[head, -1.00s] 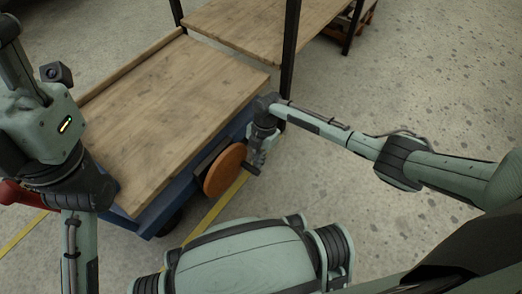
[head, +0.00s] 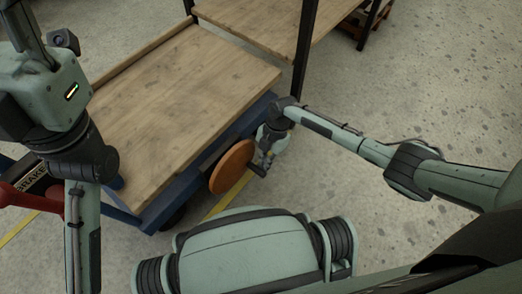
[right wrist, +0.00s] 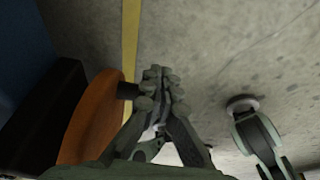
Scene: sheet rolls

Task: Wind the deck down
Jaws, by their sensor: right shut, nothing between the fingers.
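The deck (head: 180,90) is a wooden board on a blue cart frame (head: 190,185), left of centre in the head view. An orange handwheel (head: 232,167) stands at the frame's near right end, and it also shows in the right wrist view (right wrist: 93,118). A short black handle (right wrist: 128,90) sticks out from it towards my right gripper. My right gripper (head: 266,160) is beside the wheel, its fingers (right wrist: 160,78) shut with nothing between them. Their side is at or very near the handle's end; I cannot tell if they touch. My left gripper's fingers are not in view.
A red lever (head: 32,200) beside a BRAKE label (head: 32,182) is at the left, partly behind my left arm. A wooden rack shelf (head: 255,22) with dark posts stands beyond the deck. A yellow floor line (head: 222,206) passes under the cart. Open floor lies right.

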